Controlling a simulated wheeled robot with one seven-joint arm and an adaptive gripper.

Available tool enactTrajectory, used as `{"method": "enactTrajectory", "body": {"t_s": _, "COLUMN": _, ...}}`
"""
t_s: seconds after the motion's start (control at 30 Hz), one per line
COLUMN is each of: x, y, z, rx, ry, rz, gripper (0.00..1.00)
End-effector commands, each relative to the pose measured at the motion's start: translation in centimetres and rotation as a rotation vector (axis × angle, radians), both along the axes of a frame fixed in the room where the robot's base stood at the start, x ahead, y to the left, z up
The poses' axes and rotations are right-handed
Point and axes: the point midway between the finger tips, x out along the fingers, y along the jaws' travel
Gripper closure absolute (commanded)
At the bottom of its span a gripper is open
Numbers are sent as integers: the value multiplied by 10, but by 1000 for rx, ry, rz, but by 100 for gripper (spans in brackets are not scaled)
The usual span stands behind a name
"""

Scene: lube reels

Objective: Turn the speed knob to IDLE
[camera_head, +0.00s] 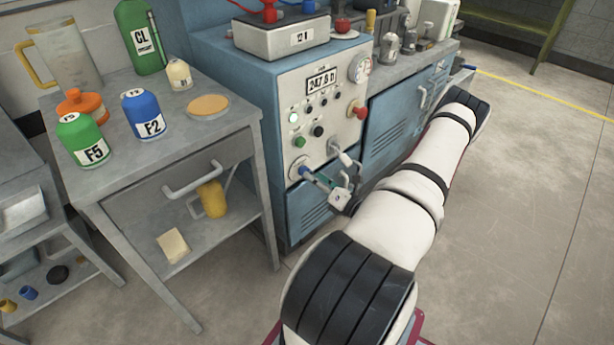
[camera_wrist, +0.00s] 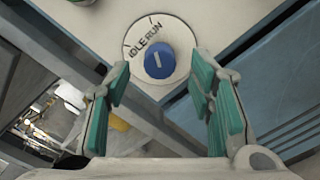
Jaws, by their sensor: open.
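The speed knob (camera_wrist: 158,62) is a round blue knob on a white dial marked IDLE and RUN, near the panel's lower corner. Its short white mark stands nearly upright in the wrist picture, leaning slightly. In the head view the dial (camera_head: 298,167) shows at the lower left of the panel, with my gripper close in front, hiding part of it. My gripper (camera_wrist: 158,78) is open, with one teal-padded finger on each side of the knob in the wrist picture. Gaps show on both sides; I cannot tell whether the fingertips reach its depth.
The white control panel (camera_head: 325,95) on the blue cabinet carries a display, buttons and a red knob (camera_head: 360,112). A grey cart (camera_head: 165,165) with bottles and a drawer handle (camera_head: 192,180) stands close left of my gripper. Open floor (camera_head: 520,180) lies to the right.

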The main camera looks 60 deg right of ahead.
Motion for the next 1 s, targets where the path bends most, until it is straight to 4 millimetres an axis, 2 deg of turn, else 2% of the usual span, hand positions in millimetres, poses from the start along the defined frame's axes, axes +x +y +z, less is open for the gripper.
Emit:
{"method": "enactTrajectory", "body": {"t_s": 0.1, "x": 19, "y": -4, "z": -1, "rx": -1, "ry": 0, "rz": 2, "gripper": 51}}
{"method": "enactTrajectory", "body": {"t_s": 0.23, "x": 31, "y": -7, "z": 0, "rx": -1, "ry": 0, "rz": 2, "gripper": 51}}
{"method": "enactTrajectory", "body": {"t_s": 0.63, "x": 37, "y": -9, "z": 0, "rx": 0, "ry": 1, "rz": 1, "gripper": 51}}
{"method": "enactTrajectory", "body": {"t_s": 0.67, "x": 37, "y": -9, "z": 0, "rx": 0, "ry": 1, "rz": 1, "gripper": 56}}
{"method": "enactTrajectory", "body": {"t_s": 0.8, "x": 37, "y": -9, "z": 0, "rx": 0, "ry": 1, "rz": 1, "gripper": 87}}
{"method": "enactTrajectory", "body": {"t_s": 0.87, "x": 37, "y": -9, "z": 0, "rx": 0, "ry": 1, "rz": 1, "gripper": 99}}
{"method": "enactTrajectory", "body": {"t_s": 1.0, "x": 37, "y": -9, "z": 0, "rx": -1, "ry": 1, "rz": 1, "gripper": 99}}
